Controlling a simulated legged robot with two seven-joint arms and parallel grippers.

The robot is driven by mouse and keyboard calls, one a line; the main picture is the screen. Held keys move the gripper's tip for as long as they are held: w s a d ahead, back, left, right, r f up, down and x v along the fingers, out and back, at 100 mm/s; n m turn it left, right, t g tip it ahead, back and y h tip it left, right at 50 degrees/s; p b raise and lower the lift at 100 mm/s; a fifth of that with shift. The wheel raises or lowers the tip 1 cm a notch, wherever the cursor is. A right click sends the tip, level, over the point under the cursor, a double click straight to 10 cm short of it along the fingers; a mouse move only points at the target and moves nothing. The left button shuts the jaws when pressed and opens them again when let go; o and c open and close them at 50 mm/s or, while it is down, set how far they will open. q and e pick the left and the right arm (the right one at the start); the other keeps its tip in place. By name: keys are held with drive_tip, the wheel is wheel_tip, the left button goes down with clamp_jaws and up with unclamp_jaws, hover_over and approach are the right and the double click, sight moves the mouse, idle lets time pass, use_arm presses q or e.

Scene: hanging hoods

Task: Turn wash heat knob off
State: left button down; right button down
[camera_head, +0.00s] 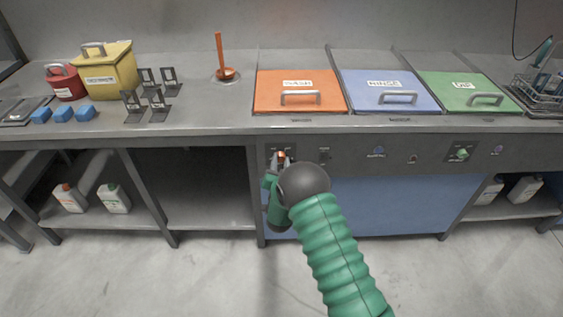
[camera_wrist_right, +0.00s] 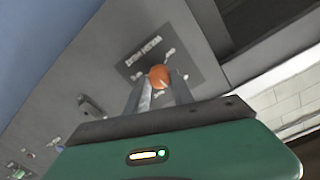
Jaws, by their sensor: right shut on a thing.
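The wash heat knob is a small orange-red knob on a dark label plate at the left end of the front panel. It shows in the right wrist view (camera_wrist_right: 159,76) between my fingers, and a bit of it shows in the head view (camera_head: 282,155). My right gripper (camera_head: 279,160) reaches the panel and is shut on the knob; its two fingers also show in the right wrist view (camera_wrist_right: 160,88). The label has markings around the knob, too small to read surely. The gripper partly hides the plate. My left gripper is not in view.
Above the panel are orange (camera_head: 299,91), blue (camera_head: 391,91) and green (camera_head: 465,92) lids with handles. A green knob (camera_head: 459,154) and smaller controls sit further right on the panel. A yellow box (camera_head: 108,72) and red pot (camera_head: 65,84) stand at the left. The floor in front is clear.

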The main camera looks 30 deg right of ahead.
drive_tip(key=n, duration=0.3)
drive_tip(key=f+n, duration=0.1)
drive_tip(key=n, duration=0.1)
drive_tip(key=shift+a+n, duration=0.3)
drive_tip(key=n, duration=1)
drive_tip(key=shift+f+n, duration=0.15)
drive_tip(key=shift+n, duration=0.25)
drive_tip(key=n+b, duration=0.1)
drive_tip(key=n, duration=0.4)
drive_tip(key=shift+n+t, duration=0.3)
drive_tip(key=shift+t, duration=0.1)
drive_tip(key=shift+d, duration=0.1)
drive_tip(key=c, duration=1.4)
unclamp_jaws()
drive_tip(key=o, duration=0.3)
drive_tip(key=shift+r, duration=0.2)
